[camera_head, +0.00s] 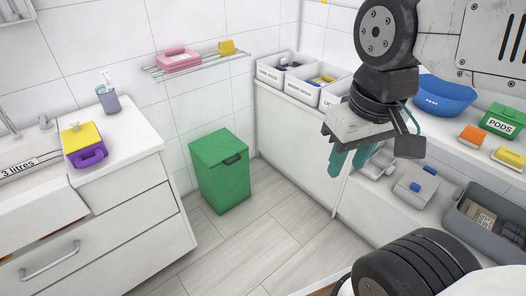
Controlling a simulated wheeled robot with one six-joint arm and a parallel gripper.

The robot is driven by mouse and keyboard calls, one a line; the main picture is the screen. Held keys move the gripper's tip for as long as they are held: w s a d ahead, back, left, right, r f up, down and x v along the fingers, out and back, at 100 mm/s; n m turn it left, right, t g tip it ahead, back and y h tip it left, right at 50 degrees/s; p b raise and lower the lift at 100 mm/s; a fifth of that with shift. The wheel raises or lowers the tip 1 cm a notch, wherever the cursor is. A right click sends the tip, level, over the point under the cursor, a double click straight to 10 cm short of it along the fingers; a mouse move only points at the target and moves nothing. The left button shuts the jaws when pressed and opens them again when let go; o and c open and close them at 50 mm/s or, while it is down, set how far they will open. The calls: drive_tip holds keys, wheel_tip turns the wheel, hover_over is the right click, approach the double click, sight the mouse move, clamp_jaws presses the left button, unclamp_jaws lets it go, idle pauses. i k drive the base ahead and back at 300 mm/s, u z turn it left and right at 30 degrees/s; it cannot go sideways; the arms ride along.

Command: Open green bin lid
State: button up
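The green bin (224,180) stands on the floor in the corner between the left cabinet and the right counter. Its green lid (218,148) looks shut, with a dark handle (233,159) at its front right edge. My gripper (350,163) is to the right of the bin in the picture and well apart from it, in front of the right counter. Its teal fingers point down and show a gap between them, with nothing held.
The left cabinet (150,215) carries a yellow and purple box (88,157) and a soap bottle (109,99). A wire rack (208,61) is above the bin. The right counter (285,98) holds white trays and a blue bowl (443,93). The floor (262,245) before the bin is clear.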

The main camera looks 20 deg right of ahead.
sight(213, 149)
drive_tip(key=z, duration=0.05)
drive_tip(key=i, duration=1.2)
drive_tip(key=u, duration=0.6)
